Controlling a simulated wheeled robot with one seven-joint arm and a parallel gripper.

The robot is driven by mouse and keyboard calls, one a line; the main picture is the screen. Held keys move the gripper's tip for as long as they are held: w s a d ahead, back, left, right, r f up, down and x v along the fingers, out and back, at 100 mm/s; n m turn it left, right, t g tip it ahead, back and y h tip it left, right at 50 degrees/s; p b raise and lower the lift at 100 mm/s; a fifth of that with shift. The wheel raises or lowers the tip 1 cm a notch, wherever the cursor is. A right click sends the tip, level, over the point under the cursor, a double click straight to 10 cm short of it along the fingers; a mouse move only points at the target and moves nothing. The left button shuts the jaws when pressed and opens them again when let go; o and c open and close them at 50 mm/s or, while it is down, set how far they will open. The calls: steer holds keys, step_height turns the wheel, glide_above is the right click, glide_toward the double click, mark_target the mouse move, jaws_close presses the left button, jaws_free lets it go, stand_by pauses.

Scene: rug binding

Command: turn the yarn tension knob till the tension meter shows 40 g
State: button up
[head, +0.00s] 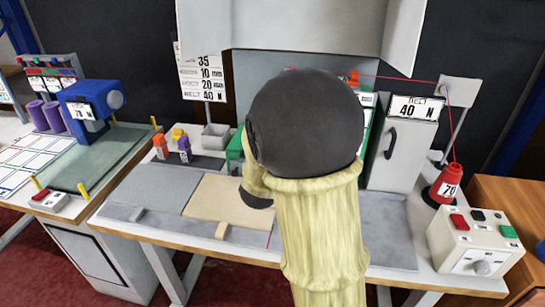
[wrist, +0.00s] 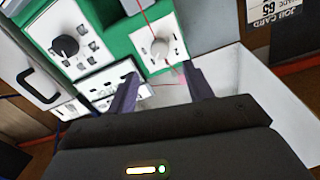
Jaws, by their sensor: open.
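In the wrist view, my gripper (wrist: 160,76) is open and empty. Its two dark fingers stand apart below a pale round knob (wrist: 160,48) on a white plate. A black knob (wrist: 65,46) sits on another white plate at the upper left. I cannot tell from the labels which one is the yarn tension knob. A red yarn (wrist: 147,22) runs down close to the pale knob. No tension meter reading is legible. In the head view, my arm covers the machine's middle and hides my gripper and both knobs.
A white cabinet (head: 397,145) with a dark handle and a "40 N" sign (head: 416,108) stands right of my arm. A red yarn cone (head: 446,185) and a button box (head: 474,240) are at the right. A white bin wall (wrist: 285,95) is near my right finger.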

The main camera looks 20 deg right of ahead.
steer(key=b+v, duration=0.1)
steer(key=v, duration=0.8)
steer(key=s+a+f+n+g+y, duration=0.1)
steer(key=a+f+n+g+y, duration=0.4)
steer(key=a+f+y, duration=0.5)
steer(key=s+d+f+n+g, duration=0.35)
steer(key=s+f+g, duration=0.3)
steer(key=s, duration=0.45)
steer(key=w+p+v, duration=0.2)
steer(key=p+v, duration=0.7)
steer(key=w+r+p+v, duration=0.1)
steer(key=w+p+v, duration=0.1)
steer(key=p+v, duration=0.7)
steer(key=shift+s+n+p, duration=0.2)
steer(key=shift+n+p, duration=0.25)
steer(key=shift+p, duration=0.1)
